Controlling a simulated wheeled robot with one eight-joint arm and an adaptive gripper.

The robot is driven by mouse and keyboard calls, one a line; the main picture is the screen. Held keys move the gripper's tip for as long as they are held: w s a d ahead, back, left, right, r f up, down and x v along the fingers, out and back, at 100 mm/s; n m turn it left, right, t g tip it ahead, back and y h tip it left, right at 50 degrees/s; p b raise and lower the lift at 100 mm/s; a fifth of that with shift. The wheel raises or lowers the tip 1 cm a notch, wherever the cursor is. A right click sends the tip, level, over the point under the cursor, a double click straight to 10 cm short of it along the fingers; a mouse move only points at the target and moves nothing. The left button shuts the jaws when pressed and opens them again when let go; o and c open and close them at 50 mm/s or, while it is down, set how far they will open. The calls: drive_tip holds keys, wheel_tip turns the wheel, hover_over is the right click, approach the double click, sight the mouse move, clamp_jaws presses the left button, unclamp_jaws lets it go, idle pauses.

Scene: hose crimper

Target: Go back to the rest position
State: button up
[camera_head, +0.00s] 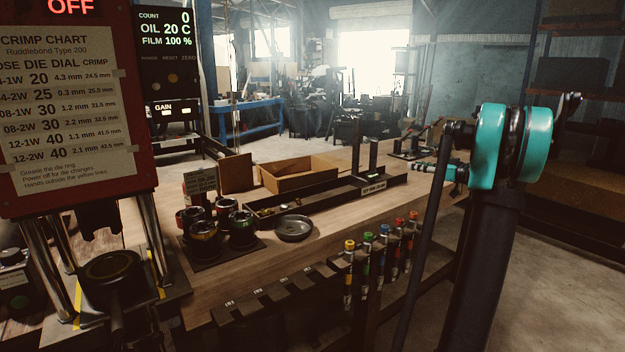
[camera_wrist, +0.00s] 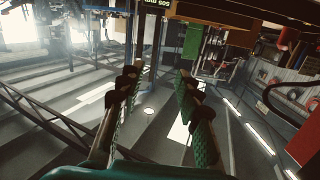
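My gripper (camera_wrist: 157,88) shows in the wrist view, with its two green-padded fingers apart and nothing between them. In the head view my arm is folded up at the right, with a dark column and a large teal joint. A smaller teal and dark part of my arm lies left of that joint, over the far right part of the bench. The fingers cannot be made out clearly there.
The wooden bench (camera_head: 222,292) holds an open wooden box (camera_head: 297,178), a round metal dish (camera_head: 293,228) and several dies (camera_head: 206,238). Floor at the right is clear.

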drive_tip(key=s+a+f+m+g+h, duration=0.1)
drive_tip(key=s+a+f+g+h, duration=0.15)
drive_tip(key=s+a+f, duration=0.6)
drive_tip(key=s+a+f+m+g+h, duration=0.15)
drive_tip(key=s+a+f+g, duration=0.3)
drive_tip(key=s+a, duration=0.6)
drive_tip(key=s+f+m+h, duration=0.1)
drive_tip(key=s+f+h, duration=0.1)
drive_tip(key=s+f, duration=0.3)
drive_tip(key=s+f+m+g+h, duration=0.1)
drive_tip(key=s+f, duration=0.4)
drive_tip(key=s, duration=0.7)
drive_tip(key=s+f+m+g+h, duration=0.1)
drive_tip(key=s+f+m+h, duration=0.1)
drive_tip(key=s+f, duration=0.4)
drive_tip(key=s+h, duration=0.1)
drive_tip(key=s, duration=0.2)
